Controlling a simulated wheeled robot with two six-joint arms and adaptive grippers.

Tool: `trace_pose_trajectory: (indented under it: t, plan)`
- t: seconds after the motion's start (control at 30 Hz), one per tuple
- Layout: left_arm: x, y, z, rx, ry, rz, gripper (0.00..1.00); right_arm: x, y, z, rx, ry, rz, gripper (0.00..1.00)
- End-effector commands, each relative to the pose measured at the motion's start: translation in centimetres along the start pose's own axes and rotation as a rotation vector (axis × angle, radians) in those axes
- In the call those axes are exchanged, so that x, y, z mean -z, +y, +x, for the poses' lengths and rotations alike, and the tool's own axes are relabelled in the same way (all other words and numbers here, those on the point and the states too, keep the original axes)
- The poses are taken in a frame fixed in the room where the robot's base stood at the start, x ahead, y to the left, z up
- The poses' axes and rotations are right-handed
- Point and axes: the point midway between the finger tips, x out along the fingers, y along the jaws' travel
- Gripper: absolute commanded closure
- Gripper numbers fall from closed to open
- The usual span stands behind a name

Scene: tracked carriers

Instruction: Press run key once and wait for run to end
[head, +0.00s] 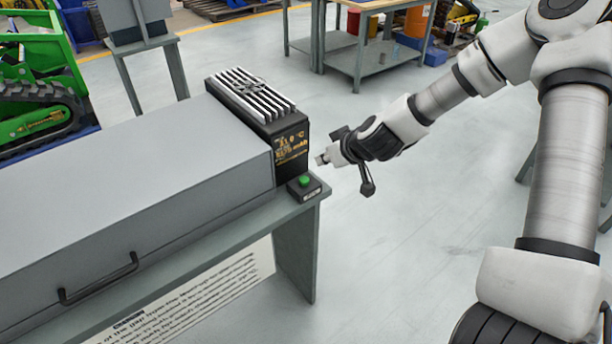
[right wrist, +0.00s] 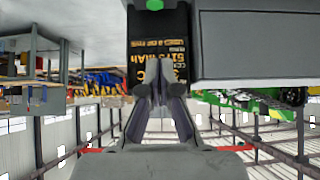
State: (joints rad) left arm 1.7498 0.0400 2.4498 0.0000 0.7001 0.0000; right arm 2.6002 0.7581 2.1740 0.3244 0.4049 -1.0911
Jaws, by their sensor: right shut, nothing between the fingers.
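The run key is a green button (head: 305,181) on a small dark box (head: 304,190) at the right end of a grey bench. The green button also shows at the top of the right wrist view (right wrist: 154,5). Behind it stands a black unit (head: 291,148) with yellow display text and a finned top, joined to a long grey case (head: 130,185). My right gripper (head: 322,159) is shut and empty, to the right of the display and slightly above and right of the button, apart from it in the picture. My left gripper is not in view.
The grey bench (head: 297,240) carries the case, with a printed sheet (head: 195,300) below its front edge. A green tracked carrier (head: 35,85) stands at the left. A worktable (head: 370,58) stands at the back. The floor right of the bench is clear.

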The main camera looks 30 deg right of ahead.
Motion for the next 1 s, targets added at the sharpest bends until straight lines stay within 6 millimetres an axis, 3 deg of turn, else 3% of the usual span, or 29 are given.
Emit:
trace_pose_trajectory:
  t: [0.17, 0.53, 0.73, 1.0]
  plan:
    - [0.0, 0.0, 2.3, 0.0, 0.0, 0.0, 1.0, -0.6, 0.0, 2.7, -0.003, -0.002, -0.006, 1.0]
    - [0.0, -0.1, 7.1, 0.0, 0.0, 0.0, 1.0, -0.6, 0.0, 10.7, -0.002, -0.003, -0.008, 1.0]
    - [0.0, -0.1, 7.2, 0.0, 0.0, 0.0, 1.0, -2.6, 0.0, 12.3, -0.001, -0.003, -0.002, 1.0]
    - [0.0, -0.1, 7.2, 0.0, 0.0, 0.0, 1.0, -2.9, 0.0, 12.6, 0.0, -0.001, -0.001, 1.0]
